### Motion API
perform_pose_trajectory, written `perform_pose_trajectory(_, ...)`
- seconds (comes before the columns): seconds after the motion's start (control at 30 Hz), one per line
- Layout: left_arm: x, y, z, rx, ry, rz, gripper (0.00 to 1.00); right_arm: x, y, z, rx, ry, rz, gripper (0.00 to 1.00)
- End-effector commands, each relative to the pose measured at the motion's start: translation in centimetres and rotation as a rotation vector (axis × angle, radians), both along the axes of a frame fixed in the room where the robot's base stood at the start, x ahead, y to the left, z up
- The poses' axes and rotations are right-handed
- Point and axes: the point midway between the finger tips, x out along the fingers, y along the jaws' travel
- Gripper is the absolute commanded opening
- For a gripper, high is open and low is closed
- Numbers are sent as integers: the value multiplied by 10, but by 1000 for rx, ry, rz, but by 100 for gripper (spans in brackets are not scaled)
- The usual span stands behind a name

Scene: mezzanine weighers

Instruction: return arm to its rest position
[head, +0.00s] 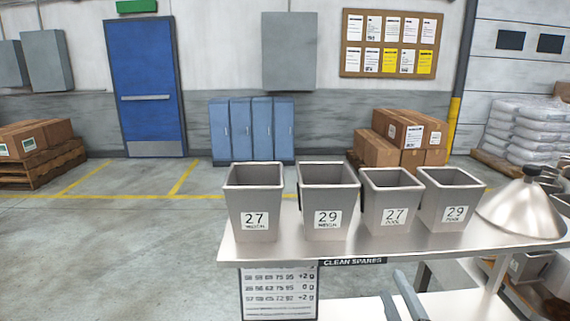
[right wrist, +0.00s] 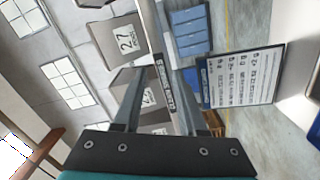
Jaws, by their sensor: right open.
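My right gripper (head: 392,284) shows at the bottom of the head view, just below the front edge of the steel shelf (head: 450,250). Its two fingers stand apart with nothing between them. In the right wrist view the open fingers (right wrist: 158,82) point towards the shelf edge with its "CLEAN SPARES" label (right wrist: 165,83), and grey buckets (right wrist: 124,42) show beyond. My left gripper is in neither view.
Four grey buckets labelled 27 (head: 253,200), 29 (head: 328,195), 27 (head: 391,205) and 29 (head: 448,200) stand on the shelf. A steel funnel (head: 522,210) stands at right. A printed chart (head: 278,292) hangs below the shelf.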

Motion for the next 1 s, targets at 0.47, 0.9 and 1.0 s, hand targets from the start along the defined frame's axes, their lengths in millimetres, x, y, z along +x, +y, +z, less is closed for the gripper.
perform_pose_trajectory(0.47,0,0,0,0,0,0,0,-139,-9,-177,766,874,-497,41)
perform_pose_trajectory(0.9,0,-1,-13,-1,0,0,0,-198,19,-271,907,1191,-647,41)
perform_pose_trajectory(1.0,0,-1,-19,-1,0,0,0,-197,19,-305,901,1202,-651,41)
